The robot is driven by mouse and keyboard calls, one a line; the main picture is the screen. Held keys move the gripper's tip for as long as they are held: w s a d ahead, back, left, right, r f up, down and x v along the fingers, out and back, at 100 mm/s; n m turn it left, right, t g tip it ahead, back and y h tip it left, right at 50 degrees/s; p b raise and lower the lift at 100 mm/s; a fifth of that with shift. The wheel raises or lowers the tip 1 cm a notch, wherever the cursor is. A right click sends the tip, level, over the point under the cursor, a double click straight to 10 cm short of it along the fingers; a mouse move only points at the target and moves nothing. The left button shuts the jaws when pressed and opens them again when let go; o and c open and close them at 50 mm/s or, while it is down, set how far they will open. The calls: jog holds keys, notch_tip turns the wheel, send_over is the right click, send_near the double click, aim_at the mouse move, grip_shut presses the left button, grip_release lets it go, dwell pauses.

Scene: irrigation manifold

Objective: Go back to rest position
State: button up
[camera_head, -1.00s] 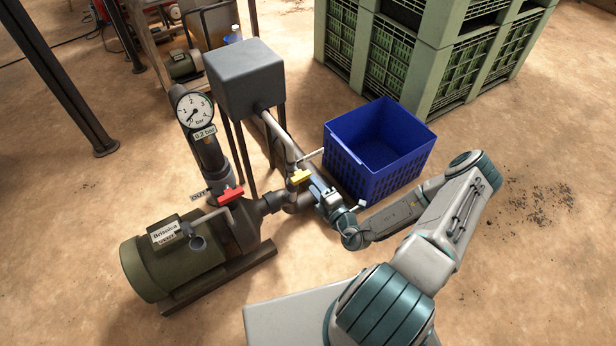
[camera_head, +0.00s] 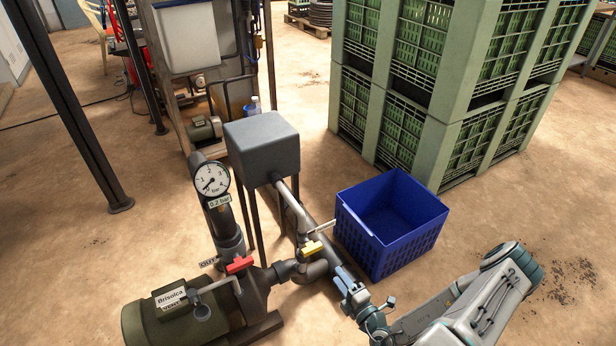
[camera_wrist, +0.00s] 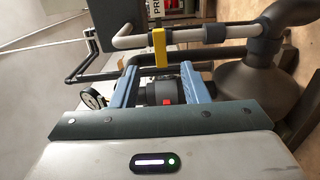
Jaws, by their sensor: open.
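My gripper (camera_head: 345,280) is at the lower middle of the head view, by the pipes of the manifold. In the wrist view my gripper (camera_wrist: 160,85) has its two blue fingers apart, with nothing held between them. The yellow valve handle (camera_head: 311,248) is just beyond the fingertips; it also shows upright in the wrist view (camera_wrist: 159,47), ahead of the gap. The red valve handle (camera_head: 239,264) is on the pump's outlet, left of the yellow one. The pressure gauge (camera_head: 211,180) stands on its pipe and its label reads 0.2 bar.
The green pump (camera_head: 160,318) is at the lower left. A grey box (camera_head: 262,148) on legs stands behind the pipes. Stacked green crates (camera_head: 440,95) fill the back right.

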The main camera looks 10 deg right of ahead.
jog(key=s+a+r+n+g+y+p, duration=0.25)
jog(key=r+n+g, duration=0.35)
jog(key=r+n, duration=0.35)
jog(key=s+a+r+n+g+y+p, duration=0.1)
jog(key=a+r+n+g+y+p, duration=0.25)
jog(key=r+n, duration=0.55)
jog(key=s+a+r+n+g+y+p, duration=0.15)
jog(key=a+r+n+g, duration=0.25)
jog(key=r+n+g, duration=0.55)
jog(key=s+d+r+n+t+h+p, duration=0.1)
jog(key=s+r+n+h+p, duration=0.1)
jog(key=r+n, duration=0.5)
jog(key=s+d+r+n+t+h+p, duration=0.1)
jog(key=s+r+n+t+h+p, duration=0.1)
jog(key=s+r+n+h, duration=0.2)
jog(key=s+d+r+n+t+h+p, duration=0.1)
jog(key=s+d+r+n+h+p, duration=0.1)
jog(key=r+n+h, duration=0.5)
jog(key=shift+s+r+n+t+p, duration=0.3)
jog(key=shift+s+r+n+p, duration=0.25)
jog(key=shift+r+n, duration=2.1)
jog(key=shift+r+m, duration=0.4)
jog(key=shift+m, duration=0.05)
jog(key=shift+c, duration=0.5)
